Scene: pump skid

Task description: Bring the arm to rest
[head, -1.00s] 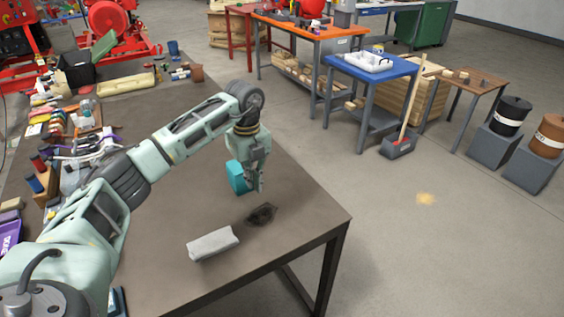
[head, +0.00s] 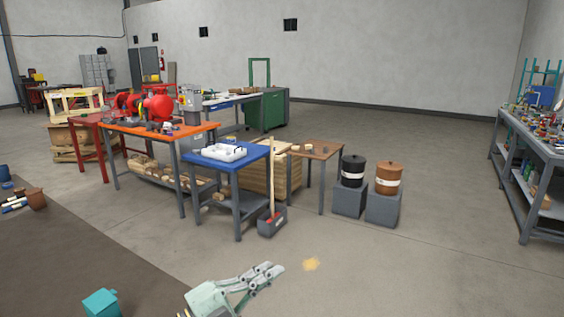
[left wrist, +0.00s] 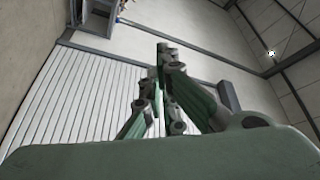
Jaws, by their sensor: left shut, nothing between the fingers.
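My left gripper (head: 274,269) shows at the bottom middle of the head view, raised, with its fingers towards the right. It is shut and empty. In the left wrist view the closed fingers (left wrist: 162,52) stand out against a pale ribbed wall surface, with nothing between them. Only the hand end of my left arm shows in the head view. My right gripper is in neither view.
The dark tabletop (head: 50,262) at lower left bears a teal object (head: 102,303) and a brown pot (head: 35,198). A blue table (head: 230,158) with a white tray, an orange bench (head: 205,130) and two drums (head: 353,170) stand beyond.

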